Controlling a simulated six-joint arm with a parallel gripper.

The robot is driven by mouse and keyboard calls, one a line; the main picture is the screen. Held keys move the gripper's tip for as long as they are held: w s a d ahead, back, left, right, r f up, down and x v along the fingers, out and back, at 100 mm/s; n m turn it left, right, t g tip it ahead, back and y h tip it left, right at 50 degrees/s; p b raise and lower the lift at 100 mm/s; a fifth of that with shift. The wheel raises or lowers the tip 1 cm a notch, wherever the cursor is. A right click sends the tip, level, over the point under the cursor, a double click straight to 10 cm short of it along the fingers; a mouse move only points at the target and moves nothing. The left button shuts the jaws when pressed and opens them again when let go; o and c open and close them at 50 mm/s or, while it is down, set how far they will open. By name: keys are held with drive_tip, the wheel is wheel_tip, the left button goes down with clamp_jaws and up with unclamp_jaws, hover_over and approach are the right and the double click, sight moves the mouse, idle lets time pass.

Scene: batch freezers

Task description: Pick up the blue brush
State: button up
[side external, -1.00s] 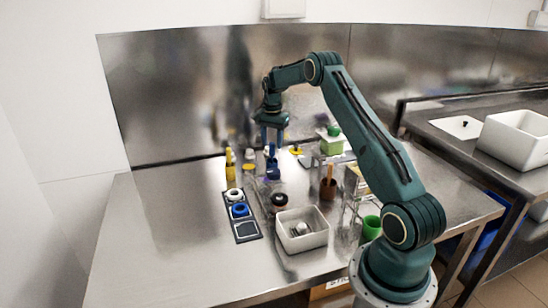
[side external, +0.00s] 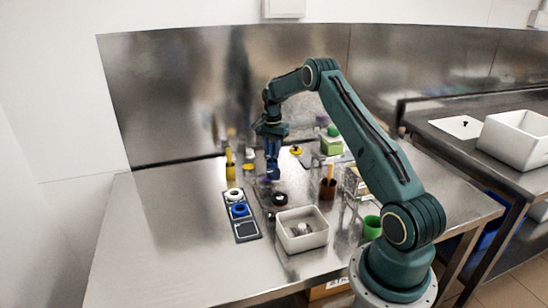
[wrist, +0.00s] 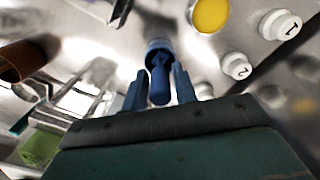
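The blue brush (wrist: 160,85) stands upright in a dark blue cup (side external: 273,173) on the steel table, its handle pointing up; the cup also shows in the wrist view (wrist: 160,46). My gripper (side external: 272,155) is above the cup, pointing down. In the wrist view my two blue fingers (wrist: 159,82) are on either side of the brush handle, with a narrow gap showing on each side. The gripper is open around the handle. The brush's lower end is hidden in the cup.
A yellow container (side external: 230,171) stands left of the cup. A black tray (side external: 247,231) with white and blue rings, a white bin (side external: 302,243) and a brown cup (side external: 327,190) with a handle stand nearby. White numbered lids (wrist: 236,66) are close.

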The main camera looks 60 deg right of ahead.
clamp_jaws()
drive_tip(key=shift+r, duration=0.1)
wheel_tip(320, 180, up, 20)
idle(0.6)
idle(0.5)
